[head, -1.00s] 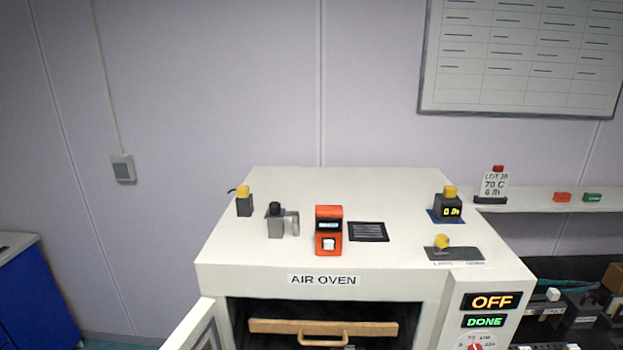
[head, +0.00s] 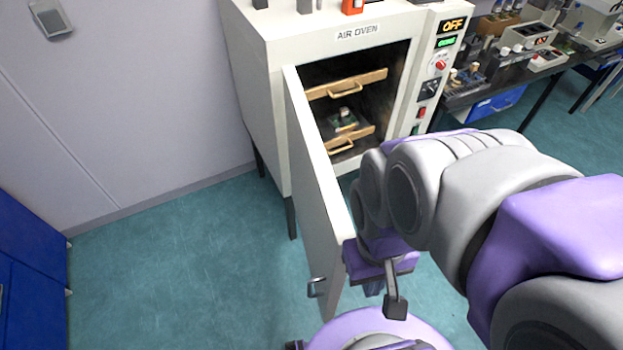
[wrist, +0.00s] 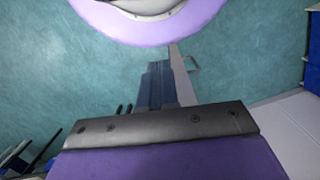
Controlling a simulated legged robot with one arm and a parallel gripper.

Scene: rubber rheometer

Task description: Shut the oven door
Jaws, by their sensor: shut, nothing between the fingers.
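The oven door (head: 312,165) is white and hinged at the left of the oven opening. It stands wide open, swung out toward me. Its metal handle (head: 316,287) is on the outer face, low near the free edge. My gripper (head: 385,290) is shut and empty. It is on the inner side of the door, close beside the free edge; I cannot tell whether it touches. In the wrist view my gripper (wrist: 155,88) points down beside the narrow door edge (wrist: 182,82), with the handle (wrist: 193,64) beyond it. The AIR OVEN (head: 275,75) stands open behind.
Inside the oven are wooden-fronted trays with handles (head: 345,90) and a small item (head: 344,120). The control panel (head: 440,62) reads OFF. A cluttered black bench (head: 490,88) stands at the right. The floor (head: 180,265) left of the door is clear; a blue cabinet (head: 30,250) is far left.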

